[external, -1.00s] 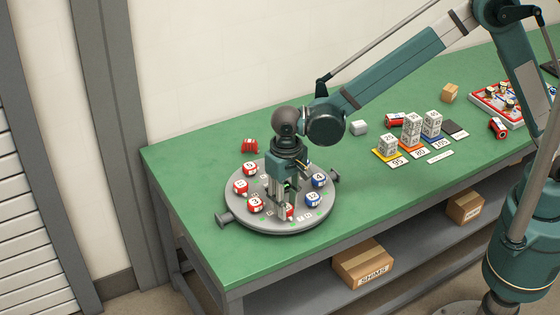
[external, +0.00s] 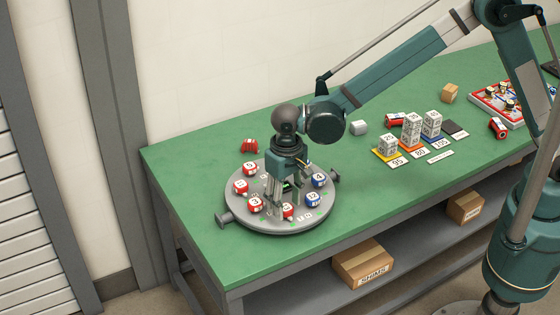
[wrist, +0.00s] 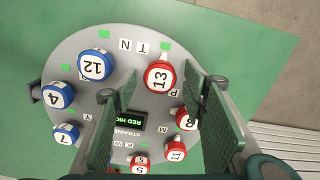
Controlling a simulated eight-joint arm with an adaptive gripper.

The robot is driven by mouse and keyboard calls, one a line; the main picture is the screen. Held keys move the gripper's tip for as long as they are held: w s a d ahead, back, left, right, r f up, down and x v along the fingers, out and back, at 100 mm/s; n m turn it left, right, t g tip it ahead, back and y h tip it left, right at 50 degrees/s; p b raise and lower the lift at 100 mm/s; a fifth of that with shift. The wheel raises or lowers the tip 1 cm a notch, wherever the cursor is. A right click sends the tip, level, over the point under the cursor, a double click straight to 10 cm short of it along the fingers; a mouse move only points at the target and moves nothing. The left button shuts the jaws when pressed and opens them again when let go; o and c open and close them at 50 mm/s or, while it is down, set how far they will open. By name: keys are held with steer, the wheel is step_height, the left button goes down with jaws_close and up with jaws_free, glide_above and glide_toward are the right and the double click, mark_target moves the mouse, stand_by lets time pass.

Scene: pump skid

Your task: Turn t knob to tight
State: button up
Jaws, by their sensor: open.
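A round grey plate (external: 240,212) on the green bench carries a ring of numbered red and blue knobs and small letter tags.
A dark display (wrist: 128,119) sits mid-plate, partly behind a finger. A red part (external: 249,146) lies behind the plate. Blocks on coloured bases (external: 412,130) stand to the right.

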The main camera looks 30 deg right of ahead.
mark_target(287, 205)
step_height(287, 205, up, 11)
steer(key=shift+r, duration=0.2)
stand_by(0.4)
stand_by(0.5)
steer(key=w+d+r+t+y, duration=0.1)
steer(key=w+d+r, duration=0.35)
steer(key=d, duration=0.45)
steer(key=w+d+r, duration=0.4)
steer(key=w+d, duration=0.1)
steer(key=d, duration=0.5)
steer(key=w+d+r+m+t, duration=0.1)
steer(key=d+r, duration=0.2)
steer(key=d, duration=0.8)
steer(key=d+r+t, duration=0.1)
steer(key=d+r, duration=0.1)
steer(key=d, duration=0.8)
steer(key=s+d+f+t, duration=0.1)
steer(key=s+d, duration=0.3)
steer(key=d, duration=0.7)
steer(key=s+d+f+t, duration=0.1)
steer(key=s+d, duration=0.3)
steer(key=d, duration=0.7)
steer(key=s+d+f+m+t+h, duration=0.1)
steer(key=s+d, duration=0.4)
steer(key=d, duration=0.5)
steer(key=shift+d+t, duration=0.4)
steer(key=shift+t, duration=0.2)
